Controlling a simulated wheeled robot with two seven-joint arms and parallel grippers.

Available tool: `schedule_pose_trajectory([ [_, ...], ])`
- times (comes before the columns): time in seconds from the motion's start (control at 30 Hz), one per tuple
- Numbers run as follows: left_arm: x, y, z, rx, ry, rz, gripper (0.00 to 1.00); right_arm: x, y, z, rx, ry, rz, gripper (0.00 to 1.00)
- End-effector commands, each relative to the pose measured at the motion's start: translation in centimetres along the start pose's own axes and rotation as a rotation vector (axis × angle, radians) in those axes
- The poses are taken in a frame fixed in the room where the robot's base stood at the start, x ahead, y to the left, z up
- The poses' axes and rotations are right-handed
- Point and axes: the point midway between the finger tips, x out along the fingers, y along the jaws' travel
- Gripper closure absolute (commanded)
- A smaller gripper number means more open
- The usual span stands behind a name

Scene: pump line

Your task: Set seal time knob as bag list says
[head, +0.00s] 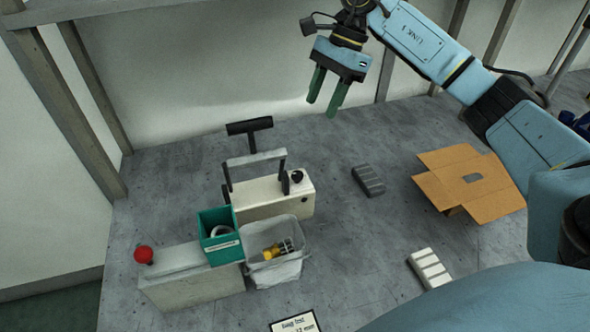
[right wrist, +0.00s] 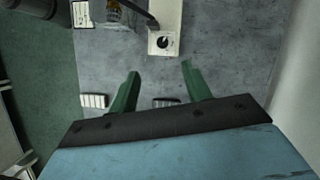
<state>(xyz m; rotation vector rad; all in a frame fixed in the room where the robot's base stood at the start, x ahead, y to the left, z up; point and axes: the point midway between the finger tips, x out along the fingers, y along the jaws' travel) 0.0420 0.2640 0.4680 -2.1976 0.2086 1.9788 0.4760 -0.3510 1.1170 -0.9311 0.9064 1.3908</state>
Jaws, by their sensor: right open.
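The heat sealer (head: 262,199) is a cream box with a raised bar and a black handle; part of it shows at the top of the right wrist view (right wrist: 158,52). Its round black knob (head: 297,177) is on the right end of its top. The right wrist view shows this knob (right wrist: 162,42) with a light mark; its setting is too small to read. A printed card (head: 293,322), perhaps the bag list, is cut off at the bottom edge of the head view. My right gripper (head: 322,107) is open, empty and raised behind the sealer, fingers down, apart from the knob.
A teal bin (head: 210,244), a pale bin (head: 282,271) with a yellow item, and a grey box with a red button (head: 144,255) stand around the sealer. A grey ribbed block (head: 368,181), white ribbed block (head: 430,268) and open carton (head: 485,205) are right.

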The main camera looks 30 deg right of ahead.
Motion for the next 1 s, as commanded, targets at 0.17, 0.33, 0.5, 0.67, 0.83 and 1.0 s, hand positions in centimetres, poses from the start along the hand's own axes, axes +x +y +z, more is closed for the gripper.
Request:
schedule_pose_trajectory([
  [0.17,3.0,-0.4,2.7,0.006,-0.037,-0.006,1.0,2.9,0.0,-1.2,0.0,-0.001,0.0,0.51],
  [0.33,4.3,-0.5,2.6,0.007,-0.035,-0.009,1.0,4.1,0.0,-1.6,0.0,-0.001,0.0,0.51],
  [0.5,4.3,-0.7,1.8,0.007,-0.022,-0.01,1.0,5.4,0.0,-1.6,0.0,-0.001,0.002,0.51],
  [0.67,4.5,-0.9,1.4,0.008,-0.014,-0.013,1.0,8.4,0.1,-1.6,-0.001,-0.001,0.005,0.51],
  [0.83,4.7,-1.3,1.4,0.011,-0.013,-0.019,1.0,12.1,0.1,-1.6,-0.001,-0.002,0.004,0.51],
  [1.0,4.9,-1.8,1.6,0.013,-0.016,-0.024,1.0,15.1,0.1,-1.6,-0.001,-0.001,0.002,0.51],
])
